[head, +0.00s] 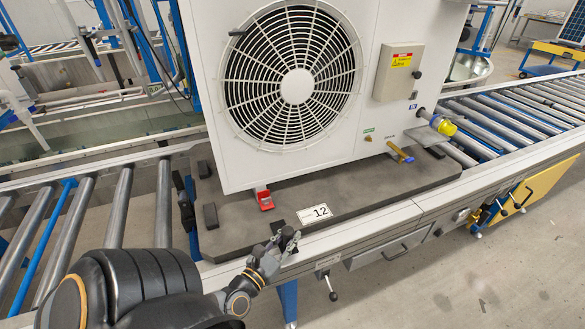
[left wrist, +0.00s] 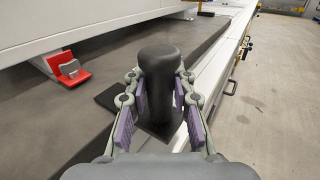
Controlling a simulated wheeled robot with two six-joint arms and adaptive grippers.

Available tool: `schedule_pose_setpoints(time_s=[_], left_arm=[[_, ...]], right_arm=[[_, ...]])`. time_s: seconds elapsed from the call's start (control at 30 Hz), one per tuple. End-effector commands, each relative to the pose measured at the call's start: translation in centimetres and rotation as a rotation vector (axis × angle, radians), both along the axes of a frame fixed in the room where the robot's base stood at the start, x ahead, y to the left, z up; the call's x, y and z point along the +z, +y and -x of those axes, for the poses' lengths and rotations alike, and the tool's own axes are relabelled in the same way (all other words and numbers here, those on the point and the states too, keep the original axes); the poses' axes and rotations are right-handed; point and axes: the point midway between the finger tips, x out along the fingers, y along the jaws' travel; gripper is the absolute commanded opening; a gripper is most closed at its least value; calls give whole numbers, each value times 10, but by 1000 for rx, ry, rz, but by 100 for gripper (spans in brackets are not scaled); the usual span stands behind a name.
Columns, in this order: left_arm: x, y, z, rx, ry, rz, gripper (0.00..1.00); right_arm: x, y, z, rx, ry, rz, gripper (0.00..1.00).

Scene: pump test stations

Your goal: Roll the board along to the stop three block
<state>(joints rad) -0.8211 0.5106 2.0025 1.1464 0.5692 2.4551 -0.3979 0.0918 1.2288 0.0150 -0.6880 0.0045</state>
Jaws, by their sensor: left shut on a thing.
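The dark grey board (head: 400,180) lies flat on the roller conveyor and carries a large white fan unit (head: 220,120). A white label reading 12 (head: 320,212) is on the board near its front edge. My left gripper (head: 284,244) is shut on an upright black post (left wrist: 160,75) at the board's front edge; the fingers (left wrist: 162,112) sit on both sides of it. Small dark blocks (head: 210,216) stand at the board's left end. I cannot tell which block is stop three. My right gripper is not in view.
Bare rollers (head: 118,207) lie left of the board and more rollers (head: 530,105) lie to the right. A pale rail (head: 400,218) runs along the front. A red clip (head: 264,200) is under the unit. A yellow plug (head: 443,126) sticks out at its right.

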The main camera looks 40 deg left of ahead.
Motion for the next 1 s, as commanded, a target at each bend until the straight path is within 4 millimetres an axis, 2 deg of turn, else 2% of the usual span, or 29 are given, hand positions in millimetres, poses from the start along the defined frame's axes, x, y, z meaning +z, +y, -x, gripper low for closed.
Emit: schedule_pose_setpoints(time_s=[0.4,0.7,0.73,0.9,1.0], left_arm=[[-3,8,20,2,10,0,0],[-3,9,21,2,7,0,0],[-3,9,21,2,7,0,25],[-2,9,21,1,5,0,48],[-1,9,20,1,4,1,50]], right_arm=[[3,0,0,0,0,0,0],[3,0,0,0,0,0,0],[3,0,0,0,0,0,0],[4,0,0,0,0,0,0],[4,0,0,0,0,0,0]])
